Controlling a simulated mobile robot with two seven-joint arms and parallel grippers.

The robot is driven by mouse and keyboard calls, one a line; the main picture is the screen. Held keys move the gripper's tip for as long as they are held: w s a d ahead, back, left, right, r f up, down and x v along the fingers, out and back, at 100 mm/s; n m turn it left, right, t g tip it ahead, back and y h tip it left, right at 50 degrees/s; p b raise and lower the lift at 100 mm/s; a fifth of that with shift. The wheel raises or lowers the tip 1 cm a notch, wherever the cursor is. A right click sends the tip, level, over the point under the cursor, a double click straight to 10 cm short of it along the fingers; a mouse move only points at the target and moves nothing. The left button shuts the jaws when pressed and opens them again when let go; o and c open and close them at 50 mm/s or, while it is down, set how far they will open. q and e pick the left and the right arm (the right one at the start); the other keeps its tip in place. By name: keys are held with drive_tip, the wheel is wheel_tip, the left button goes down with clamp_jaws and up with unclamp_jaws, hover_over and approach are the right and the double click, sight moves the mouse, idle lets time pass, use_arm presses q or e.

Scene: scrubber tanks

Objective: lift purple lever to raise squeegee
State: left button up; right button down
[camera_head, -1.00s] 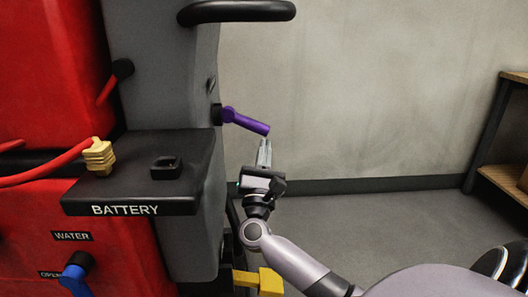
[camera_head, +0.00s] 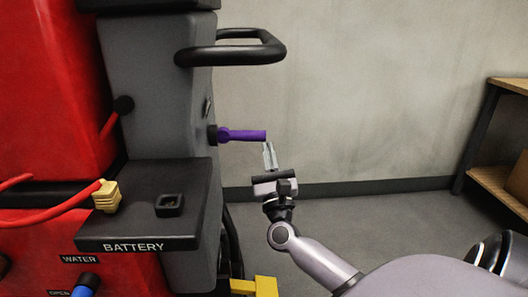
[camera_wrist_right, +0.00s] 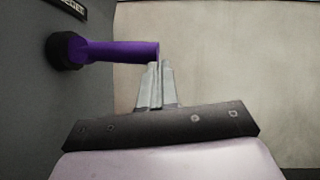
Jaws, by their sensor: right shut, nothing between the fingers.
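The purple lever (camera_head: 242,135) sticks out to the right from a dark pivot on the grey side of the machine, about level. In the right wrist view the lever (camera_wrist_right: 120,52) runs from its black hub at the left to its free end just above my fingertips. My right gripper (camera_head: 269,146) is shut and empty, fingers pointing up, just below the lever's free end. In the wrist view the fingertips (camera_wrist_right: 160,64) are at the lever's tip; I cannot tell whether they touch. The left gripper and the squeegee are not in view.
The red and grey machine has a black handle loop (camera_head: 230,57) above the lever and a BATTERY shelf (camera_head: 135,241) at the lower left with a yellow connector (camera_head: 106,196). A yellow part (camera_head: 255,286) is low down. A wooden shelf (camera_head: 500,185) stands at right.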

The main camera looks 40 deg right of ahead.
use_arm(q)
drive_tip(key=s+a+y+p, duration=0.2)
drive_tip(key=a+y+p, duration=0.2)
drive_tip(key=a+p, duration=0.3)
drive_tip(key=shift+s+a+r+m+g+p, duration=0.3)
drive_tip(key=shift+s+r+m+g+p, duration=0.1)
drive_tip(key=shift+p, duration=0.65)
use_arm(e)
drive_tip(key=shift+s+d+r+n+t+y, duration=0.1)
drive_tip(key=shift+r+n+t+y, duration=0.15)
drive_tip(key=shift+r+n+y, duration=1.15)
drive_tip(key=shift+d+r+n+t+y, duration=0.15)
drive_tip(key=shift+r+n+y, duration=0.6)
drive_tip(key=shift+n, duration=1.25)
drive_tip(key=shift+s+d+r+n+t+y, duration=0.1)
drive_tip(key=shift+r+n+t+y, duration=0.2)
drive_tip(key=shift+r+n+y, duration=0.9)
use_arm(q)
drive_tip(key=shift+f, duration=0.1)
use_arm(e)
drive_tip(key=shift+a+f+n, duration=0.1)
drive_tip(key=shift+f+n, duration=0.25)
drive_tip(key=shift+n, duration=0.15)
